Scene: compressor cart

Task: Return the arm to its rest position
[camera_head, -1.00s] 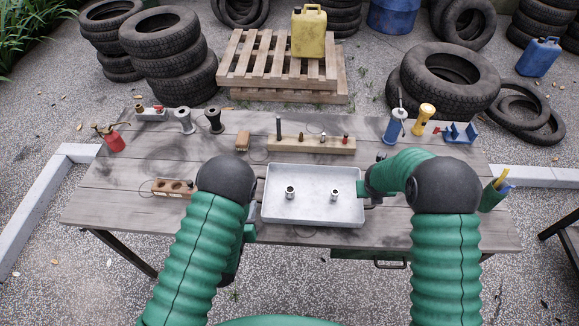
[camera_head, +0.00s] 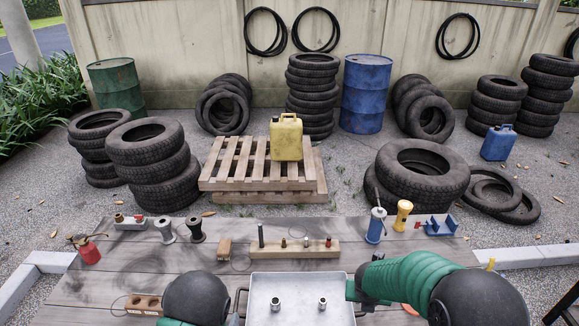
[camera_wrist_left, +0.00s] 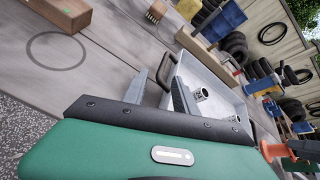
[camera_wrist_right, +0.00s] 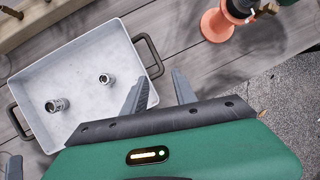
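A grey metal tray (camera_head: 262,277) with dark side handles lies on the wooden table (camera_head: 130,262). Two small metal sockets, a left one (camera_head: 275,303) and a right one (camera_head: 322,302), stand upright in it. My left gripper (camera_wrist_left: 158,86) is beside one tray handle (camera_wrist_left: 168,72), its fingers apart; I cannot tell whether the handle lies between them. My right gripper (camera_wrist_right: 160,90) is open and empty, just outside the other handle (camera_wrist_right: 150,54). In the head view my arms hide most of the grippers.
Behind the tray stands a wooden block with pegs (camera_head: 285,250). A red oil can (camera_head: 89,252) is at left; a blue bottle (camera_head: 376,226) and yellow torch (camera_head: 403,213) are at back right. An orange object (camera_wrist_right: 216,24) is near my right gripper. Pallets and tyres stand beyond.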

